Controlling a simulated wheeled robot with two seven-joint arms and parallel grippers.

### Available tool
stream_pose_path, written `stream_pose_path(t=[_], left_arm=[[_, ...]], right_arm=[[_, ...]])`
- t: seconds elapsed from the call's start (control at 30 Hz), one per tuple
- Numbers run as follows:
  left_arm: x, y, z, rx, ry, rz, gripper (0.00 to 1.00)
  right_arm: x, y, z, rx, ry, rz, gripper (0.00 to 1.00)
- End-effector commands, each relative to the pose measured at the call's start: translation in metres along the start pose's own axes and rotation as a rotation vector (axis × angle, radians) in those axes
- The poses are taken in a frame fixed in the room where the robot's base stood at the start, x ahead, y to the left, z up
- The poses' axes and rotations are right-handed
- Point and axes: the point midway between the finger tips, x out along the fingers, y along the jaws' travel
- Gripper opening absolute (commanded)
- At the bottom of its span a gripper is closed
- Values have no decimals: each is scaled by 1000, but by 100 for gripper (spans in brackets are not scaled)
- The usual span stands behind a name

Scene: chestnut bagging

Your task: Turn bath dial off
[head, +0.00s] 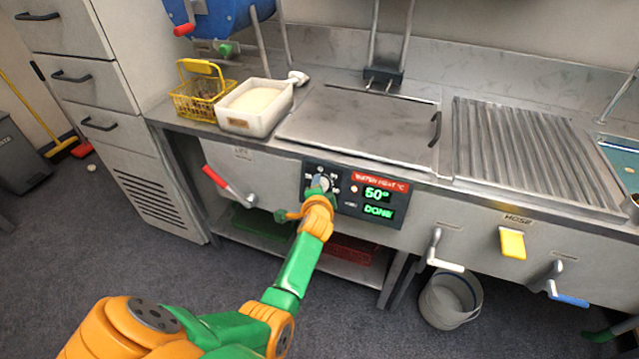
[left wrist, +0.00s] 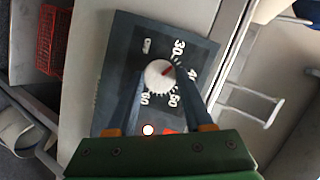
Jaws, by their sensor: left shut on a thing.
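The bath dial (head: 320,183) is a pale round knob on a dark control panel (head: 345,208) at the front of the counter. The display (head: 377,201) reads 50° and DONE in green under a red WATER HEAT °C label. My right gripper is not seen.
A red-handled lever (head: 228,186) sticks out left of the panel. A closed metal lid (head: 362,125) covers the bath above. A white tub (head: 255,107) and yellow basket (head: 196,97) stand at left. Other levers and a bucket (head: 450,300) are to the right.

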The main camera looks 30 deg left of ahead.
Motion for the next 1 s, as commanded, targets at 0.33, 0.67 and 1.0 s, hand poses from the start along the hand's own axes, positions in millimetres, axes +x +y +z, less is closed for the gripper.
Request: stream_pose_path(t=[0.33, 0.67, 1.0], left_arm=[[-2, -6, 0, -310, 8, 103, 0], [-1, -7, 1, -609, 16, 199, 0], [1, -7, 4, -907, 24, 296, 0]], right_arm=[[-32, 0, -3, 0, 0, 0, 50], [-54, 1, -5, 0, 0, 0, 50], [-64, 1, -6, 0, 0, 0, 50]])
